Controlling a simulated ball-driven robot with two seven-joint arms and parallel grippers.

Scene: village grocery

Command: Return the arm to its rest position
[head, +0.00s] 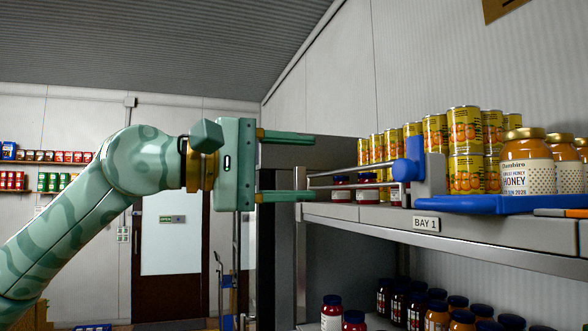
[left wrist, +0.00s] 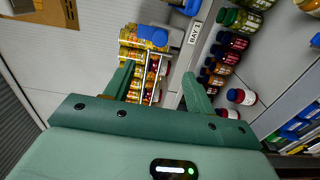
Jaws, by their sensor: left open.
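My left arm comes in from the left in the head view, patterned in two greens. Its gripper (head: 302,167) is open, with its two fingers apart and pointing right toward the shelf end. The fingertips appear close to the shelf's end rail (head: 350,178); I cannot tell the exact gap. My right gripper is not in view.
The shelf marked BAY 1 (head: 425,223) holds yellow cans (head: 465,173), honey jars (head: 527,165) and a blue tray (head: 480,204). Dark-lidded jars (head: 405,303) stand on the shelf below. A door (head: 171,240) and stocked wall shelves (head: 45,158) are at the back left.

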